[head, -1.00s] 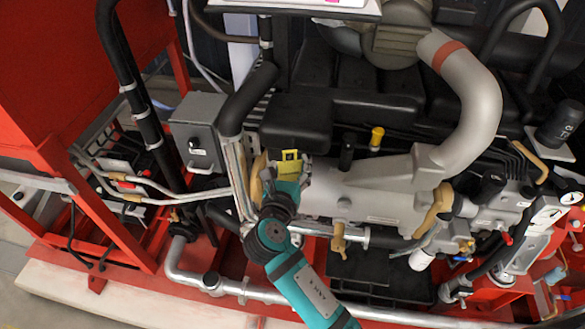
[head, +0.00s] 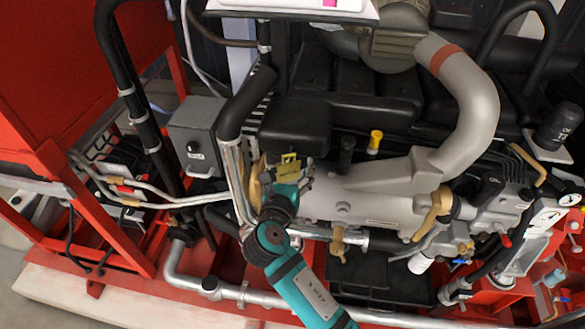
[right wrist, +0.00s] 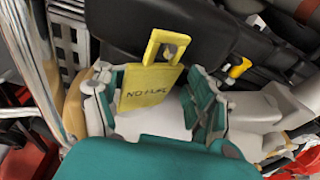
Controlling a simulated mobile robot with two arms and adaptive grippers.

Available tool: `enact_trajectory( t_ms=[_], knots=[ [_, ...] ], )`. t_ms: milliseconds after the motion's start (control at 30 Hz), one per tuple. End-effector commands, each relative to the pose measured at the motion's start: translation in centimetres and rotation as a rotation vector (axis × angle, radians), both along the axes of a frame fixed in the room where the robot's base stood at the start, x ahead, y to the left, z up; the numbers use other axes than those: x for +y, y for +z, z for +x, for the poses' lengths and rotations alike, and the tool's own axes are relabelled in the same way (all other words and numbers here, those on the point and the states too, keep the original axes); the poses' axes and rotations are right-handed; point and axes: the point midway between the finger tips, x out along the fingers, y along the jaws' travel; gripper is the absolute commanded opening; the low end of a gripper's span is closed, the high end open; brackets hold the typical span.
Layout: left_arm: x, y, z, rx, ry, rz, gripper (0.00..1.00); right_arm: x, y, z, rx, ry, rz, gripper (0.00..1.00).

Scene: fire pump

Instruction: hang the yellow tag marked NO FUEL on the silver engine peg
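The yellow tag (right wrist: 150,92) marked NO FUEL stands nearly upright in the right wrist view, with its holed top end up. A small pale grey piece shows in the hole; it looks like the tip of the silver engine peg (right wrist: 170,51), the rest of which is hidden. My right gripper (right wrist: 158,100) is open, its teal fingers on both sides of the tag. The left finger is close to the tag's edge; I cannot tell whether they touch. A gap shows at the right finger. The head view also shows the tag (head: 289,166) above my right gripper (head: 289,182). My left gripper is not in view.
A black engine cover (head: 297,122) lies just behind the tag. A yellow-capped part (head: 375,141) and a black cap (head: 346,146) stand to the right. A grey box (head: 197,137) and silver pipes are to the left. The grey manifold (head: 370,195) is close on the right.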

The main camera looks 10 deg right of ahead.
Motion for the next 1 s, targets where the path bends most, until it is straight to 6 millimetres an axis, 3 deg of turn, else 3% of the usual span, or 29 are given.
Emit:
enact_trajectory(
  t_ms=[100, 433, 800, 1000],
  knots=[
    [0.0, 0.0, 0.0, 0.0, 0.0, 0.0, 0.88, 0.0, 0.0, 0.0, 0.0, 0.0, 0.0, 0.76],
    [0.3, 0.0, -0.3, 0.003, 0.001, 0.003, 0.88, 0.2, 0.0, -0.4, 0.002, 0.001, 0.001, 0.76],
    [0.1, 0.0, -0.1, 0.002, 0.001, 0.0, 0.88, 2.6, 0.9, -5.4, 0.003, 0.001, 0.001, 0.76],
    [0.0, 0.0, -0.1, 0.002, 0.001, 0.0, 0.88, 3.2, 1.2, -6.7, 0.001, 0.0, 0.0, 0.76]
  ],
)
